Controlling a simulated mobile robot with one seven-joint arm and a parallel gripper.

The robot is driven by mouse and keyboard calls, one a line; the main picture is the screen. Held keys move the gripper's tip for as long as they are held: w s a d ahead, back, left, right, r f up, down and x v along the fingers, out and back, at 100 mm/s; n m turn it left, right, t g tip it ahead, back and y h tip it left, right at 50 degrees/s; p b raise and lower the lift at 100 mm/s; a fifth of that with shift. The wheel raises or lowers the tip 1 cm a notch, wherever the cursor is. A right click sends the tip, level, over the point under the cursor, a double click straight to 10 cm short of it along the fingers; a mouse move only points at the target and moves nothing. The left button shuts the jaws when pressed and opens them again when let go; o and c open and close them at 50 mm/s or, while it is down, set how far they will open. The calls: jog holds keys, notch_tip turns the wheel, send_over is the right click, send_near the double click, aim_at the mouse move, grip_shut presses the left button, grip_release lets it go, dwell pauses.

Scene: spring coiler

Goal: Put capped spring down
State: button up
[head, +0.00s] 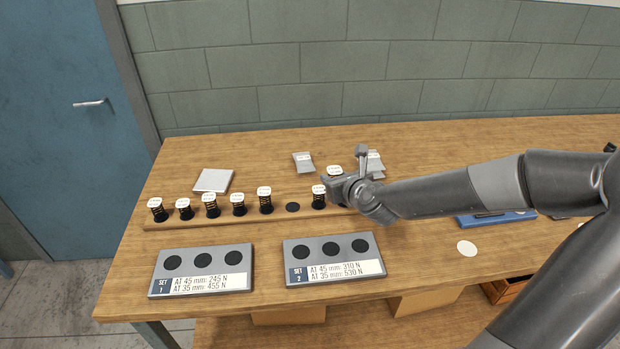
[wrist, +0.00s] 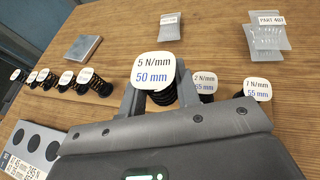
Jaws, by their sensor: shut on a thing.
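My gripper (head: 343,181) is shut on a capped spring whose white cap (head: 335,170) shows at its tip in the head view. In the wrist view the cap of this capped spring (wrist: 157,70) reads 5 N/mm, 50 mm, and dark coils show below it between the fingers. It appears upright; its lower end is hidden. A wooden rail (head: 220,218) holds several other capped springs in a row. One bare black seat (head: 292,207) on the rail lies left of my gripper, beside a standing capped spring (head: 319,196).
The set 1 board (head: 202,286) and set 2 board (head: 300,278) lie in front of the rail, their black pads empty. A grey plate (head: 213,181) and small packets (head: 303,162) lie behind. A white disc (head: 467,248) and blue tray (head: 490,219) lie to the right.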

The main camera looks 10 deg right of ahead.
jog(key=shift+r, duration=0.1)
jog(key=w+a+n+g+y, duration=0.1)
jog(key=w+a+n+y, duration=0.2)
jog(key=w+a, duration=0.3)
jog(key=n+g+y, duration=0.6)
jog(key=n+g, duration=0.3)
jog(key=n, duration=0.1)
send_over(206, 184)
notch_tip(206, 184, down, 7)
jog(key=shift+r, duration=0.2)
jog(key=shift+f, duration=1.9)
jog(key=shift+f, duration=0.1)
jog(key=o, duration=0.9)
jog(key=shift+o, duration=0.2)
